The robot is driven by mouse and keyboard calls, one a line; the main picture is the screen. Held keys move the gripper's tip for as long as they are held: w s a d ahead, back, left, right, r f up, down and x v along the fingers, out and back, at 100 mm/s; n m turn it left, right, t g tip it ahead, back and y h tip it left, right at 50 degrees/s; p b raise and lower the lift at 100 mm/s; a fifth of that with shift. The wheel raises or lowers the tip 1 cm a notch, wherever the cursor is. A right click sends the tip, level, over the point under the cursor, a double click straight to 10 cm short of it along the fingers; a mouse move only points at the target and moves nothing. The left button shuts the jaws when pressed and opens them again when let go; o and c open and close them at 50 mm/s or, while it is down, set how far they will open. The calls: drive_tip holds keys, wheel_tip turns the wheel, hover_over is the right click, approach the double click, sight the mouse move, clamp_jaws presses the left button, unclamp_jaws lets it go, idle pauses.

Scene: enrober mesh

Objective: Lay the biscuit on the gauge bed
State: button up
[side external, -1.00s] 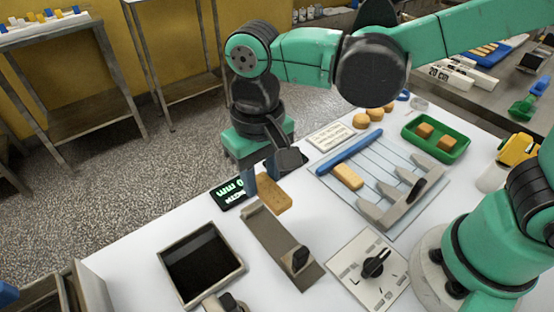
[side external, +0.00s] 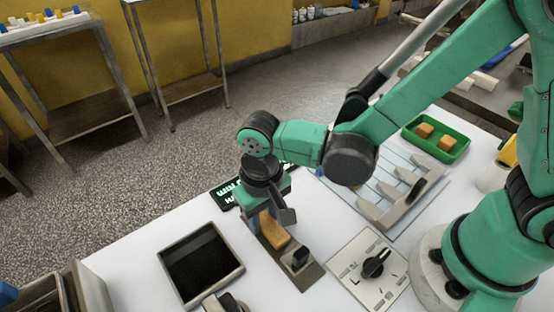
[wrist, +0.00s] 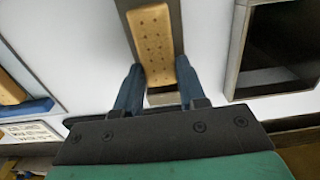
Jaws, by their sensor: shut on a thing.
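My gripper (wrist: 158,80) is shut on the biscuit, with one blue finger at each side of its near end in the wrist view. The biscuit (wrist: 153,42) is tan, oblong and dotted with holes; in the side view it (side external: 275,234) shows below my gripper (side external: 266,216). The gauge bed (side external: 309,276) is a long grey-brown plate with a black knob (side external: 300,258) at its near end. The biscuit is over the bed, roughly lengthwise along it. I cannot tell whether it touches the bed. My wrist hides the bed's far end in the side view.
A dark square tray (side external: 242,268) stands left of the bed. A plate with a black dial (side external: 352,284) is to the right. A partly hidden display (side external: 226,197) is behind.

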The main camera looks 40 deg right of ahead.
sight(264, 219)
drive_tip(key=o, duration=0.9)
drive_tip(key=shift+f, duration=0.15)
wheel_tip(264, 219, up, 12)
drive_tip(key=d+t, duration=0.2)
drive_tip(key=d, duration=0.3)
drive_tip(key=d+t, duration=0.2)
drive_tip(key=d, duration=0.4)
drive_tip(key=d+r+t, duration=0.1)
drive_tip(key=d+t, duration=0.2)
drive_tip(key=d, duration=0.2)
drive_tip(key=shift+w+d+r, duration=0.1)
drive_tip(key=shift+w+d, duration=0.05)
drive_tip(key=shift+d, duration=0.15)
